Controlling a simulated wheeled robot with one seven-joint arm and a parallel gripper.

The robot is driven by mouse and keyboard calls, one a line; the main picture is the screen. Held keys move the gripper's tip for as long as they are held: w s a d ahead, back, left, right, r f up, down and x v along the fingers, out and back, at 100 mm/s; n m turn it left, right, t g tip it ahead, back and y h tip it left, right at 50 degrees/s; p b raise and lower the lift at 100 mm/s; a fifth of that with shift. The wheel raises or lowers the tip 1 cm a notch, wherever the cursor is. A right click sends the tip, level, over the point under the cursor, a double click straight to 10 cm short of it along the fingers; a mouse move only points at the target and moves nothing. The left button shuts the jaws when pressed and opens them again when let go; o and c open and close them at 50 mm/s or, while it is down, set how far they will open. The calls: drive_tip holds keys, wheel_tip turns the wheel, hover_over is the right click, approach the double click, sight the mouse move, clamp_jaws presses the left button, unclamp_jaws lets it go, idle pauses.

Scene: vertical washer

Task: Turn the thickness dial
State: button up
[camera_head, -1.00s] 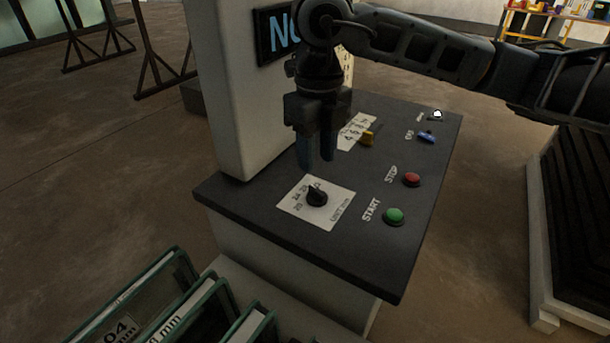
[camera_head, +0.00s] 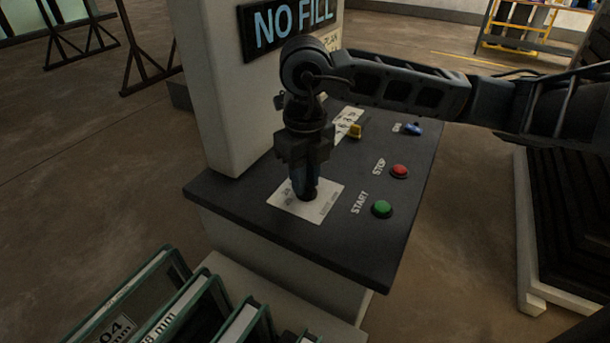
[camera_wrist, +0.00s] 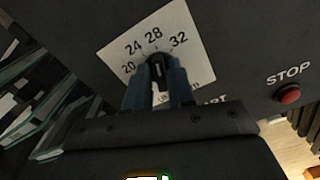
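The thickness dial is a black knob (camera_wrist: 159,70) on a white plate (camera_wrist: 125,52) with the numbers 20, 24, 28 and 32, seen in the wrist view. Its pointer end faces up the picture, near 28. My gripper (camera_head: 305,192) is right over the dial in the head view and mostly hides the knob. In the wrist view the blue fingers (camera_wrist: 158,86) stand on either side of the knob, with a gap between them. I cannot tell whether they touch it.
A pale column (camera_head: 215,90) rises behind. Glass panes in a green rack (camera_head: 180,310) stand at front left.

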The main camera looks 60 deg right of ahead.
clamp_jaws()
drive_tip(key=shift+f+b, duration=0.15)
drive_tip(key=shift+b, duration=0.25)
drive_tip(key=n+b, duration=0.1)
drive_tip(key=b, duration=0.1)
drive_tip(key=n+b, duration=0.1)
drive_tip(key=b, duration=0.2)
drive_tip(key=shift+f, duration=0.3)
drive_tip(key=n+b, duration=0.4)
drive_tip(key=b, duration=0.2)
drive_tip(key=shift+a+b, duration=0.1)
drive_tip(key=shift+b, duration=0.2)
drive_tip(key=n+b, duration=0.4)
drive_tip(key=b, duration=0.2)
drive_tip(key=shift+a+n+b, duration=0.1)
drive_tip(key=shift+n+b, duration=0.2)
drive_tip(key=shift+b, duration=0.05)
drive_tip(key=n+b, duration=0.4)
drive_tip(key=n, duration=0.1)
drive_tip(key=shift+s+a+r+b, duration=0.1)
drive_tip(key=shift+r+b, duration=0.2)
drive_tip(key=shift+r, duration=0.05)
drive_tip(key=shift+r+n, duration=0.1)
drive_tip(key=shift+n, duration=0.2)
